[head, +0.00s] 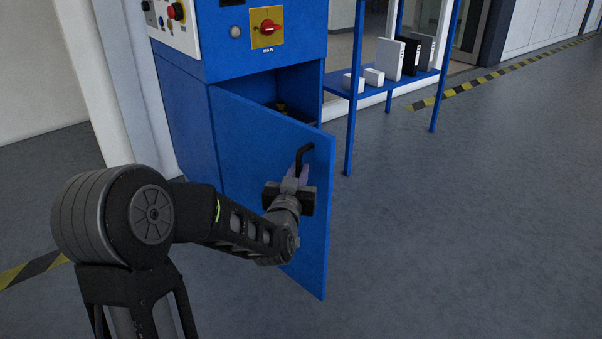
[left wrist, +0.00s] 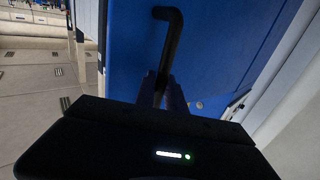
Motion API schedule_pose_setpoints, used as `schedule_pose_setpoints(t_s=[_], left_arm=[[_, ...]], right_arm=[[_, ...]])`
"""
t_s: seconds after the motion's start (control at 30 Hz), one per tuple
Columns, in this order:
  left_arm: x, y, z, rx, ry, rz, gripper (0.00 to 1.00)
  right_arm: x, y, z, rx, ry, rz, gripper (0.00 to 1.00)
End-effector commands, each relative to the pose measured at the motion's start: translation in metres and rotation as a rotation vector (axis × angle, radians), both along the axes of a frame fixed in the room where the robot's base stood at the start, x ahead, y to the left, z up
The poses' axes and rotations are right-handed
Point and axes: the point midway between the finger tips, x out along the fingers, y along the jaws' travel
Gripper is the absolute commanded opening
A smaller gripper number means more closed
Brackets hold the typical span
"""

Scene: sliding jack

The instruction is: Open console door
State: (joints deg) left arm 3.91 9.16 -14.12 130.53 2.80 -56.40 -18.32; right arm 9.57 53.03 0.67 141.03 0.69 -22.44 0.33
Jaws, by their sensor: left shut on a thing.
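The blue console (head: 190,115) stands at the upper left of the head view. Its blue door (head: 255,140) is swung partway open, hinged on its left, and a dark inside shows above its top edge. A black bent handle (head: 303,156) sits near the door's right edge; it also shows in the left wrist view (left wrist: 173,38). My left gripper (head: 298,176) is shut on the handle, its fingers around the lower part (left wrist: 163,92). My right gripper is in neither view.
A blue shelf (head: 385,84) with white boxes and binders stands right of the console. A red rotary switch (head: 267,27) sits on the console above the door. The grey floor (head: 450,220) right of the door is clear.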

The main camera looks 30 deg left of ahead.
Motion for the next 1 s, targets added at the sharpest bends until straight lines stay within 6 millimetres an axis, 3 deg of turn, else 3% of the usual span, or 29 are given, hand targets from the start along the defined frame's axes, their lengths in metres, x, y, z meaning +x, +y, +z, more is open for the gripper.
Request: schedule_pose_setpoints(t_s=[0.17, 0.2, 0.43, 0.77, 1.0], left_arm=[[-0.001, 0.005, 0.0, -0.002, -0.002, 0.01, 0.0], [-0.001, 0.005, 0.0, -0.002, -0.002, 0.011, 0.18], [-0.001, 0.004, 0.0, -0.001, -0.001, 0.008, 0.36], [-0.004, 0.001, 0.001, -0.001, 0.0, 0.005, 0.36], [-0.032, -0.009, 0.003, -0.002, -0.001, 0.005, 0.36]], right_arm=[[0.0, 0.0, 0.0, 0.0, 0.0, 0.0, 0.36], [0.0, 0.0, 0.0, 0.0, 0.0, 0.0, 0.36], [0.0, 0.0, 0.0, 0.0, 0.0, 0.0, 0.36], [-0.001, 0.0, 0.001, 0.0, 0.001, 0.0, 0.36], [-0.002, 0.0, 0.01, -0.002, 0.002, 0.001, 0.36]])
